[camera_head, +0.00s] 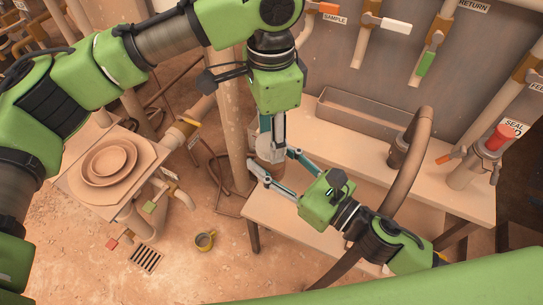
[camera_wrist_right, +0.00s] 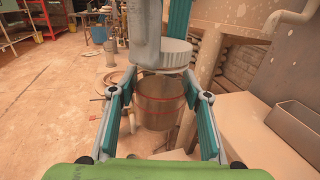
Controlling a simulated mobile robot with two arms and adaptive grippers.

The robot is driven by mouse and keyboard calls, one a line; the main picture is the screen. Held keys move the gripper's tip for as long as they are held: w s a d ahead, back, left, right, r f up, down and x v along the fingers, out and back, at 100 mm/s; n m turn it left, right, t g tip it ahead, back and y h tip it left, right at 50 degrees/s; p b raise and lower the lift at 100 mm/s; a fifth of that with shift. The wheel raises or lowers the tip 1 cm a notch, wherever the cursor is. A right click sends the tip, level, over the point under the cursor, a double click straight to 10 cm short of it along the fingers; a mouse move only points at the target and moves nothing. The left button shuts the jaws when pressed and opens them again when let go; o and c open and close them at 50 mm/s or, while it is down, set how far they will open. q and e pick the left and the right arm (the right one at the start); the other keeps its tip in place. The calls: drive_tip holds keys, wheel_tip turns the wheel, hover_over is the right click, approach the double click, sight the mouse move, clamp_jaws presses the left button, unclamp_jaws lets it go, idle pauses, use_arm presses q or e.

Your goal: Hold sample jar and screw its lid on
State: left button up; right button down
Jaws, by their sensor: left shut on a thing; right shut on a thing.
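The sample jar (camera_wrist_right: 160,105) is a see-through brownish vessel with reddish bands, upright in the right wrist view. My right gripper (camera_wrist_right: 160,112) is shut around its sides. In the head view the jar (camera_head: 268,169) is partly hidden by the fingers of my right gripper (camera_head: 268,172), which reaches in from the lower right. The pale ribbed lid (camera_wrist_right: 163,53) is right above the jar's mouth. My left gripper (camera_head: 267,138) points down from above and is shut on the lid (camera_head: 266,150). I cannot tell whether the lid touches the rim or has engaged the thread.
A pale bench (camera_head: 310,233) lies beneath and to the right of the jar, with a long open metal trough (camera_head: 362,119) at its back. A thick curved hose (camera_head: 415,165) rises on the right.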

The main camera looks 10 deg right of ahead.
use_arm(q)
drive_tip(key=m, duration=0.3)
drive_tip(key=shift+m, duration=0.4)
drive_tip(key=m, duration=0.3)
drive_tip(key=shift+m, duration=0.4)
drive_tip(key=m, duration=0.9)
drive_tip(key=o, duration=1.2)
drive_tip(key=shift+r, duration=2.25)
